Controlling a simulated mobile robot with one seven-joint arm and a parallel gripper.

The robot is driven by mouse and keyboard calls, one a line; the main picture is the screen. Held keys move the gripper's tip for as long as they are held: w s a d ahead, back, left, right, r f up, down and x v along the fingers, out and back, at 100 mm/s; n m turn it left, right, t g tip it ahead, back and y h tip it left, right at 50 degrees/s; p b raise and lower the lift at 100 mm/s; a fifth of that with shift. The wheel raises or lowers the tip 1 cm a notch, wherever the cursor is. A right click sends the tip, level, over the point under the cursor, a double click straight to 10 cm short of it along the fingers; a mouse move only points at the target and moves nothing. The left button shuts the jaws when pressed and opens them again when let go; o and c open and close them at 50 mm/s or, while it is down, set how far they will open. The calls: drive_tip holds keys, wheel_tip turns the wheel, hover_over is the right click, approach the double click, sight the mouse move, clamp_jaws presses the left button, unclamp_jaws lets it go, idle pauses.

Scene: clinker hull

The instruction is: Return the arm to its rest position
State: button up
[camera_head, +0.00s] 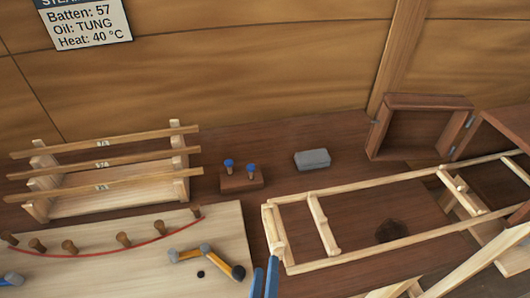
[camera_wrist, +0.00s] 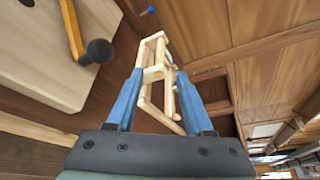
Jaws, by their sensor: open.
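My gripper (camera_head: 265,277) shows at the bottom edge of the head view as two blue fingers, close to the left end of a pale wooden frame (camera_head: 345,184). In the wrist view my gripper (camera_wrist: 156,76) has its two blue fingers spread apart, with nothing held between them. The frame's end (camera_wrist: 152,73) shows beyond and between the fingers there. How far the fingertips are from the frame is hard to tell. Most of my arm is out of view.
A pale board (camera_head: 120,225) with pegs, a red line and a yellow-and-grey tool (camera_head: 207,258) lies left. Behind it stands a rack (camera_head: 105,165) of battens. A block with blue-topped pegs (camera_head: 241,180), a grey block (camera_head: 312,159) and an open wooden box (camera_head: 418,125) stand toward the back.

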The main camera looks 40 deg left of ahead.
drive_tip(key=w+d+r+n+t, duration=0.25)
drive_tip(key=w+r+n, duration=0.4)
drive_tip(key=r, duration=0.65)
drive_tip(key=w+d+r+n+t, duration=0.25)
drive_tip(key=w+r+n, duration=0.35)
drive_tip(key=r, duration=0.6)
drive_tip(key=s+d+r+n+t+h, duration=0.1)
drive_tip(key=s+d+r+t+h, duration=0.1)
drive_tip(key=r, duration=0.8)
drive_tip(key=s+d+r+n+t+h, duration=0.1)
drive_tip(key=d+r+n+t+h, duration=0.1)
drive_tip(key=d+r, duration=0.4)
drive_tip(key=s+d+r+n+t+h, duration=0.2)
drive_tip(key=d+r+t+h, duration=0.1)
drive_tip(key=r, duration=1.2)
drive_tip(key=shift+s+d+r+t+h, duration=0.35)
drive_tip(key=shift+t+h, duration=0.35)
drive_tip(key=shift+t, duration=0.5)
